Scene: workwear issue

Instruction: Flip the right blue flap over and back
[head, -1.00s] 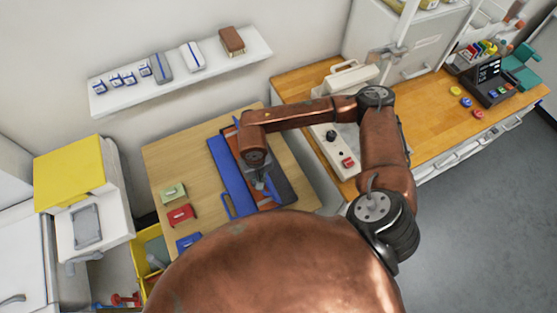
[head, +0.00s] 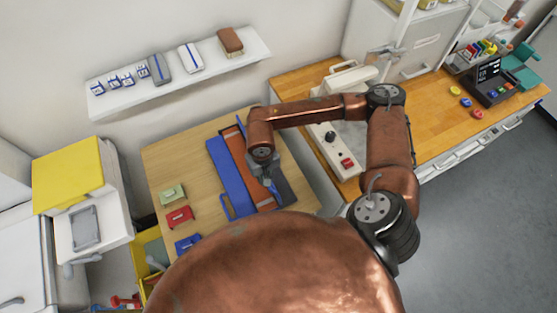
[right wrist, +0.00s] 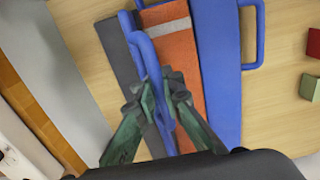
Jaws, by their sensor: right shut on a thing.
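The right blue flap (right wrist: 164,112) stands nearly edge-on in the right wrist view, with its loop handle (right wrist: 147,48) at the top. My right gripper (right wrist: 165,88) is shut on the flap near this handle. The same gripper (head: 264,178) shows over the folding board in the head view, where my arm hides most of the right flap. An orange garment with grey stripes (right wrist: 178,62) lies flat beside the raised flap. The left blue flap (head: 230,175) lies flat on the garment's left. My left gripper is not in view.
A dark grey panel (right wrist: 121,52) lies on the other side of the raised flap. Green (head: 172,194), red (head: 180,216) and blue (head: 187,242) small blocks lie at the table's left. A white device (head: 333,135) stands on the right-hand counter (head: 430,75).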

